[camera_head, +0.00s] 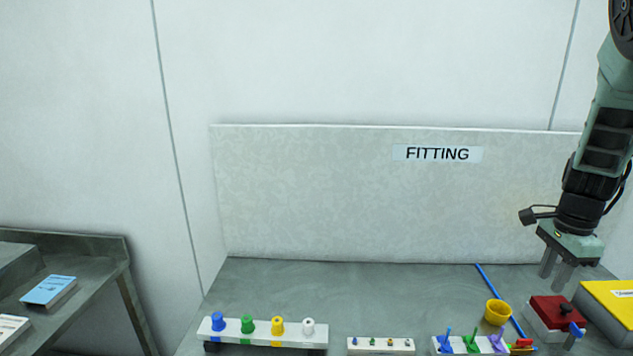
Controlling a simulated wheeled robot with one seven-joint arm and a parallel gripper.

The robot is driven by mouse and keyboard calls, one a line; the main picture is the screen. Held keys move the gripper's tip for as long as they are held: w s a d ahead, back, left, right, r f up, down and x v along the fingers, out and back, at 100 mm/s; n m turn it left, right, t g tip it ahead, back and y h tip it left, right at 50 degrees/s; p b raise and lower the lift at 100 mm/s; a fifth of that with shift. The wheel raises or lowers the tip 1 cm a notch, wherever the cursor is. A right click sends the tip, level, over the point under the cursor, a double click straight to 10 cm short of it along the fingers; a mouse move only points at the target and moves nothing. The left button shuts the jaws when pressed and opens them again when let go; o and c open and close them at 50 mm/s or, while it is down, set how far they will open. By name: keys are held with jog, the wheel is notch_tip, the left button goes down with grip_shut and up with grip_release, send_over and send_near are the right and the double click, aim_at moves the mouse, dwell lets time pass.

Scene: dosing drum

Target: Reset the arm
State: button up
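My arm hangs down at the right edge of the head view. My gripper (555,276) points down above the right part of the grey bench (300,285). Its two fingers look a little apart, with no object visible between them. It is near and above a red-topped box (547,309). Whether the fingertips touch anything cannot be told from this view.
A white rack (262,336) holds blue, green, yellow and white pieces. A small white block (380,346), a yellow cup (497,312), a tool holder (462,345) and a yellow box (610,312) line the front right. A panel labelled FITTING (437,153) stands behind. The bench's back left is clear.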

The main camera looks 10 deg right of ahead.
jog(key=a+r+n+y, duration=0.25)
jog(key=a+n, duration=1.05)
jog(key=a, duration=1.2)
jog(key=s+a+r+n+h, duration=0.2)
jog(key=s+a+n, duration=1.3)
jog(key=s+a, duration=0.1)
jog(key=shift+s+r, duration=0.15)
jog(key=shift+s, duration=0.6)
